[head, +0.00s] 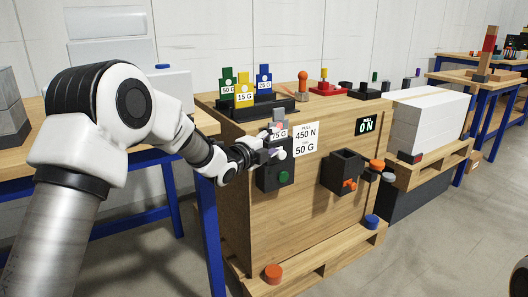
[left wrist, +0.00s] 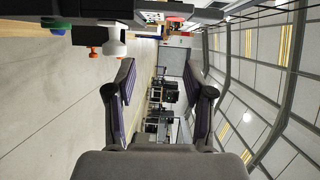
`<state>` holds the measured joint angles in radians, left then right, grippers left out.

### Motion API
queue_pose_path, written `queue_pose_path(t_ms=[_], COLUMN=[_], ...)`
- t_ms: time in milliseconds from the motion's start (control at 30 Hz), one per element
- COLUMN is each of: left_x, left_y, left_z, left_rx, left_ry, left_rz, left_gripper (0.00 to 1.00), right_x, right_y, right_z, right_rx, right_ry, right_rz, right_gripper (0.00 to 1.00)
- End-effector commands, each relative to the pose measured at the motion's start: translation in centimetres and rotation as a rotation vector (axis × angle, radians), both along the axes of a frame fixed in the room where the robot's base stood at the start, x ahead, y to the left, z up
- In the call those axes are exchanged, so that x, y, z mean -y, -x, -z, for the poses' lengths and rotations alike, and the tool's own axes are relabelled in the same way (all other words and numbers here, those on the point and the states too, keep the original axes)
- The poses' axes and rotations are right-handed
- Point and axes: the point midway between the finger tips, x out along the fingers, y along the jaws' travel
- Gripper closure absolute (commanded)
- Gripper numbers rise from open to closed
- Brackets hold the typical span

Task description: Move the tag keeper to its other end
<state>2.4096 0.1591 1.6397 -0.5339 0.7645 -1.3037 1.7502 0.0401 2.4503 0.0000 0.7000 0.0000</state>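A black box (head: 273,176) with a green button (head: 284,176) is on the front of the wooden crate. A grey tag reading 75 G (head: 279,135) stands above it. A pale knob (head: 281,153) sticks out near the box's top; I cannot tell for sure whether it is the tag keeper. A white knob also shows in the left wrist view (left wrist: 113,44), outside the fingers. My left gripper (head: 265,154) is beside the box's top in the head view. In the left wrist view (left wrist: 168,80) its fingers are apart with nothing between them.
Colored weight tags (head: 244,92) stand in a black holder on the crate top (head: 315,107). A label reads 450 N and 50 G (head: 305,140). A black bin (head: 345,168) and orange knobs protrude farther right. A blue-legged table (head: 212,235) stands at left.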

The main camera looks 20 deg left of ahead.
Motion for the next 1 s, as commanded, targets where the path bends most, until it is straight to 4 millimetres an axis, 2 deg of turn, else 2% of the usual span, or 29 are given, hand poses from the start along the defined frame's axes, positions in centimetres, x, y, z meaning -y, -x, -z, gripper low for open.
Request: queue_pose_path(t_ms=[433, 1000], left_x=[-0.9, -0.9], left_y=[3.6, 3.8], left_z=[0.5, 0.6], left_rx=[-0.006, -0.008], left_ry=[-0.001, -0.002], left_rz=[0.001, 0.002], left_gripper=[0.47, 0.47], right_x=[0.0, 0.0], right_y=[0.0, 0.0], right_z=[1.5, 1.5], right_rx=[0.0, 0.0], right_ry=[0.0, 0.0], right_rz=[0.0, 0.0], right_gripper=[0.6, 0.6])
